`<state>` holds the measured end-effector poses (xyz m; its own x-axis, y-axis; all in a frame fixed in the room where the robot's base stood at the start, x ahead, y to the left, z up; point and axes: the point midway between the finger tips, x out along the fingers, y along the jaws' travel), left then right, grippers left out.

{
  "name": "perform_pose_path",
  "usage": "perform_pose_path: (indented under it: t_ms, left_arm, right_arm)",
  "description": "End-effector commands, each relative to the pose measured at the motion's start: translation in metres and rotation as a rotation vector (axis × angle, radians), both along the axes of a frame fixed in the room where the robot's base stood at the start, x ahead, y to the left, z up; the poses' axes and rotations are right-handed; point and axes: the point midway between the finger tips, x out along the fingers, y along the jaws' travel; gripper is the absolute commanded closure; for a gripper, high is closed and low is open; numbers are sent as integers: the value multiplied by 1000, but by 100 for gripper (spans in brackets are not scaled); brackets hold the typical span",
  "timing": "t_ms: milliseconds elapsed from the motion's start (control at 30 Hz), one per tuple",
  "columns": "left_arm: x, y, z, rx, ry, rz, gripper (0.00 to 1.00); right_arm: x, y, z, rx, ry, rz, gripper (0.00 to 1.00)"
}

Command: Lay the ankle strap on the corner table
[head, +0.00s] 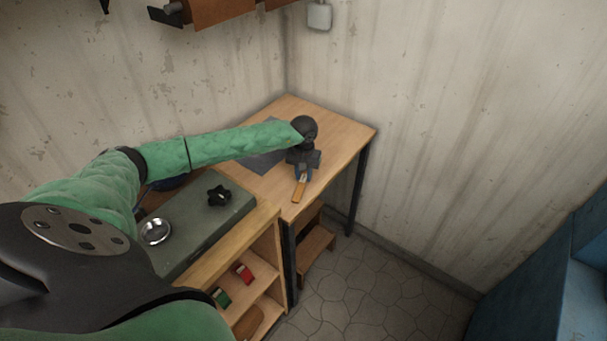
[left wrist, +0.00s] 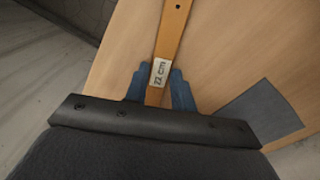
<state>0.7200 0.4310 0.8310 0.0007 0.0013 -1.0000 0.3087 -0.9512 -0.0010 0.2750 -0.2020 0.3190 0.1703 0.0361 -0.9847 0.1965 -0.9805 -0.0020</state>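The ankle strap (head: 300,189) is a flat orange-brown strip. In the left wrist view, the strap (left wrist: 172,32) has a small hole near its far end and a white "22 cm" label. The corner table (head: 345,138) has a light wooden top and dark legs. My left gripper (head: 303,173) is over this table, with its blue fingers on both sides of the strap; in the left wrist view the gripper (left wrist: 160,78) closes on it around the label. I cannot tell whether the strap touches the tabletop. My right gripper is not in view.
A dark grey sheet (head: 262,160) lies on the corner table, partly behind my arm. Walls stand close behind.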

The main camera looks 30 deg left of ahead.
Motion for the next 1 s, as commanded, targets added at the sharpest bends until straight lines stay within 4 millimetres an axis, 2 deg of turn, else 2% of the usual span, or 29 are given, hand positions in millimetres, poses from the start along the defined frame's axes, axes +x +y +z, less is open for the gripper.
perform_pose_path:
  t_ms: [33, 100, 400, 600, 733, 800, 867, 1000]
  left_arm:
    - [0, 0, 0, 0, 0, 0, 64]
    - [0, 0, 0, 0, 0, 0, 56]
    - [0, 0, 0, 0, 0, 0, 56]
    - [0, 0, 3, 0, 1, 0, 56]
    - [1, 0, 8, -1, -1, 0, 56]
    - [1, 0, 12, -1, -1, 0, 56]
    - [1, 0, 16, -1, -1, 0, 56]
    - [1, 0, 28, 1, -2, 0, 56]
  right_arm:
    - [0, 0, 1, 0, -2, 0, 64]
    - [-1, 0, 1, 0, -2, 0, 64]
    - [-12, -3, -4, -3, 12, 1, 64]
    - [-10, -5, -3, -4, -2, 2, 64]
    - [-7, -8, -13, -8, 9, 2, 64]
    - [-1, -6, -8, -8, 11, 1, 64]
    - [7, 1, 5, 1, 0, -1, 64]
    - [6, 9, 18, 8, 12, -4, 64]
